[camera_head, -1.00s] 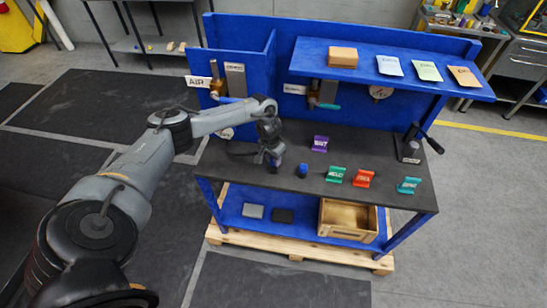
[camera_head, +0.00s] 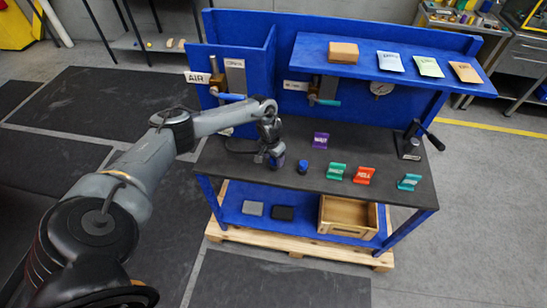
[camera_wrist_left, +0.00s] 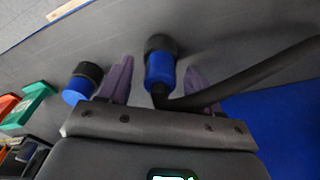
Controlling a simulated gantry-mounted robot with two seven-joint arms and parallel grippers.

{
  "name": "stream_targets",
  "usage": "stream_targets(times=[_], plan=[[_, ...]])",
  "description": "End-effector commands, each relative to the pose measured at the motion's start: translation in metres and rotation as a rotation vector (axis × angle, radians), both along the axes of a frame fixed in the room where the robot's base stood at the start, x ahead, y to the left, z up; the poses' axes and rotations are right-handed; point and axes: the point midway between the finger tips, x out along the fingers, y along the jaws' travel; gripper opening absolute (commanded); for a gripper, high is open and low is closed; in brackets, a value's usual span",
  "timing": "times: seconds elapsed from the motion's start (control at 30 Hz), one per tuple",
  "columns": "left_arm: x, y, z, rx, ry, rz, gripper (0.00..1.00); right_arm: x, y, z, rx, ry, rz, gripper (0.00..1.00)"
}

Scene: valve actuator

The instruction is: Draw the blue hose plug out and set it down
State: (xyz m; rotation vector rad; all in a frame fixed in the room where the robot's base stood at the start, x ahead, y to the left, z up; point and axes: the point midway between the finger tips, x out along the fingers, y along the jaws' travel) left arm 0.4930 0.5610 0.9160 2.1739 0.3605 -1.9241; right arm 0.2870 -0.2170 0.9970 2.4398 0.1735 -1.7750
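My left gripper (camera_head: 277,162) is low over the left part of the dark bench top (camera_head: 240,166). In the left wrist view its two purple fingers are apart, one on each side of a blue plug (camera_wrist_left: 159,69) with a black part at its far end. A black hose (camera_wrist_left: 240,85) runs from the near end of this plug off to the right. I cannot tell whether the fingers touch the plug. A second blue piece with a black part (camera_head: 303,168) stands on the bench to the right of the gripper; it also shows in the left wrist view (camera_wrist_left: 77,91). My right gripper is not in view.
Purple (camera_head: 320,140), green (camera_head: 336,172), red (camera_head: 364,175) and teal (camera_head: 409,182) labelled stands are on the bench. A black lever device (camera_head: 411,145) is at its right end. A wooden crate (camera_head: 345,231) sits on the lower shelf. Bare bench lies between these things.

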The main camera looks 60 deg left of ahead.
Motion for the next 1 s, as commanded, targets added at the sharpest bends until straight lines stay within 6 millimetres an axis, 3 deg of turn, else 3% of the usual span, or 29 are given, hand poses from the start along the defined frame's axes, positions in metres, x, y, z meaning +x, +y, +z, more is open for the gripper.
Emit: stream_targets(times=[0.37, 0.8, 1.0], plan=[[-0.001, 0.000, 0.009, 0.000, 0.000, 0.001, 0.64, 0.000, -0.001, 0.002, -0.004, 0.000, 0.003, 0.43], [-0.008, -0.003, 0.078, 0.000, -0.002, -0.002, 0.64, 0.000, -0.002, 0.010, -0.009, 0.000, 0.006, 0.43], [-0.012, -0.004, 0.100, 0.000, 0.000, -0.001, 0.64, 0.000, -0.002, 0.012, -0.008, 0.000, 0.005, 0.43]])
